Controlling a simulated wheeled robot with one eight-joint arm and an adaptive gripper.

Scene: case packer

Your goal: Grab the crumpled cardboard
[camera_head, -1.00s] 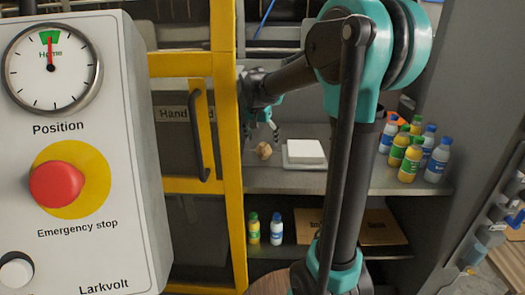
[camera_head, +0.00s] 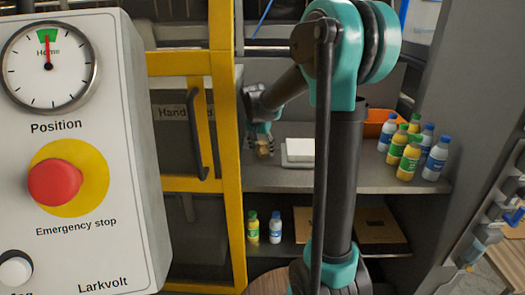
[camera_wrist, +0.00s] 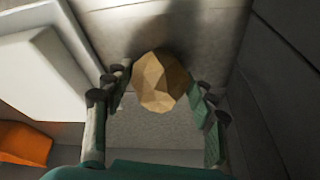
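The crumpled cardboard (camera_wrist: 160,80) is a tan, faceted lump in the wrist view. In the head view the cardboard (camera_head: 264,151) shows on the grey shelf, partly covered by my gripper (camera_head: 263,140) from above. The gripper looks open around it, and I see no clear contact.
A white block on a white tray (camera_head: 297,161) is right of the cardboard. Several bottles (camera_head: 408,155) and an orange bin (camera_head: 377,118) stand further right. A yellow door frame (camera_head: 226,150) is close on the left. Two bottles stand on the lower shelf.

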